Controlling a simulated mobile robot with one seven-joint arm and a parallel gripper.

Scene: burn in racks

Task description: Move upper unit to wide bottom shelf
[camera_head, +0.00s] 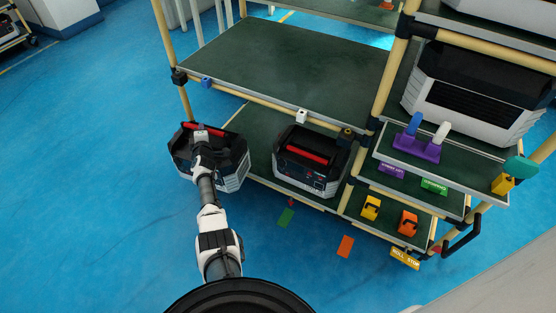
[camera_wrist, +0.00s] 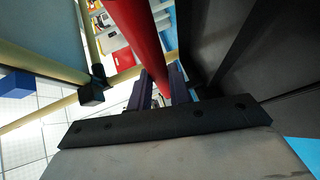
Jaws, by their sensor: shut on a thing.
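A black and grey unit with a red handle (camera_head: 228,176) hangs at the left front of the rack, at about the height of the bottom shelf. My gripper (camera_head: 201,136) is over its top. In the wrist view my gripper (camera_wrist: 158,98) is shut on the unit's red handle (camera_wrist: 138,35). A second, similar unit (camera_head: 308,165) with a red handle stands on the wide bottom shelf (camera_head: 256,125), to the right of the held one. The wide upper shelf (camera_head: 290,62) is bare. Whether the held unit touches the bottom shelf cannot be told.
A tan post (camera_head: 168,45) rises at the rack's left corner, close to the held unit. Small blocks (camera_head: 302,116) sit along the upper shelf's front edge. At right are a large unit (camera_head: 470,95), a purple holder (camera_head: 418,148) and padlock-like pieces (camera_head: 370,207). Blue floor is open at left.

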